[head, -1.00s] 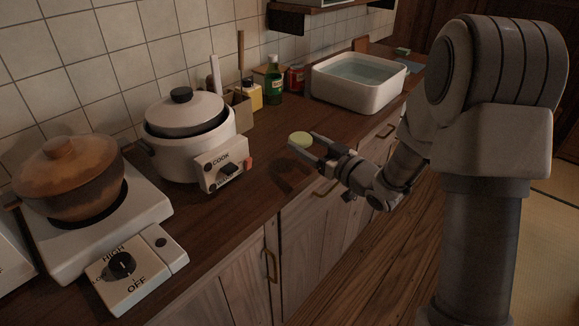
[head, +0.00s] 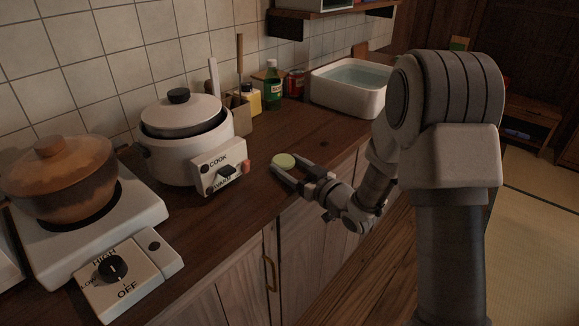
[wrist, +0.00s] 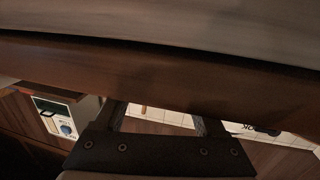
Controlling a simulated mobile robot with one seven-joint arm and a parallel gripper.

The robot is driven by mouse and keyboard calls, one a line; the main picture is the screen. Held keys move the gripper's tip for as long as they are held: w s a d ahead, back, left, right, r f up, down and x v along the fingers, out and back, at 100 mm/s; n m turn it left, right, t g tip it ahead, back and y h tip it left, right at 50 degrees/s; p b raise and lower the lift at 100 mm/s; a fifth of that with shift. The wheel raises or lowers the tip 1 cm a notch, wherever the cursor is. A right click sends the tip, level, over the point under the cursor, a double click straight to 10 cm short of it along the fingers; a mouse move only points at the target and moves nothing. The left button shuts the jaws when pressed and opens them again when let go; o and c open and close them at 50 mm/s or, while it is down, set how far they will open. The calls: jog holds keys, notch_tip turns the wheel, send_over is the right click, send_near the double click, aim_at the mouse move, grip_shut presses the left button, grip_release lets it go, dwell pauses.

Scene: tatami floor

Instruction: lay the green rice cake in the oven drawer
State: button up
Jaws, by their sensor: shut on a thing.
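The green rice cake (head: 283,160) is a pale green disc between the fingertips of my gripper (head: 288,166) in the head view. My gripper is shut on it and holds it over the front edge part of the counter, right of the rice cooker. In the wrist view my gripper fingers (wrist: 160,118) show at the bottom, but I cannot make out the rice cake there. I cannot pick out an oven drawer in either view.
The white rice cooker (head: 184,158) stands left of my gripper. A brown pot (head: 60,182) sits on a white stove (head: 137,211) at far left. Bottles and a water-filled basin (head: 348,100) stand further back. The wooden counter (head: 290,133) between is clear.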

jog(key=o, duration=0.9)
jog(key=shift+f, duration=0.15)
jog(key=o, duration=0.4)
jog(key=shift+p, duration=0.3)
